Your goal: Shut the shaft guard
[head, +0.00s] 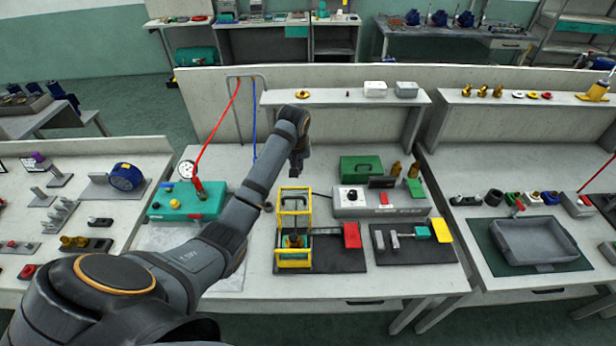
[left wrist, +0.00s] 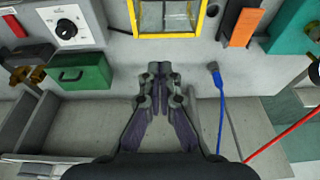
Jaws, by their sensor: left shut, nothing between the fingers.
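The shaft guard (head: 281,206) is a yellow frame with clear panes on a dark base plate at the middle of the table. Its upper frame stands raised above a lower yellow box frame (head: 293,264), with a dark part with a copper-coloured piece between them. In the left wrist view, part of the yellow frame (left wrist: 168,35) shows at the top, cut off by the edge. My left gripper (head: 294,173) is shut and empty. It hangs just behind the raised frame, apart from it; its closed fingers also show in the left wrist view (left wrist: 159,68). My right gripper is out of view.
A grey control box (head: 350,201) with a dial and a green case (head: 361,168) stand right of the guard. A teal gauge unit (head: 187,203) with a red hose stands left. A red flag-like plate (head: 351,235) is close on the right. A shelf (head: 340,97) runs behind.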

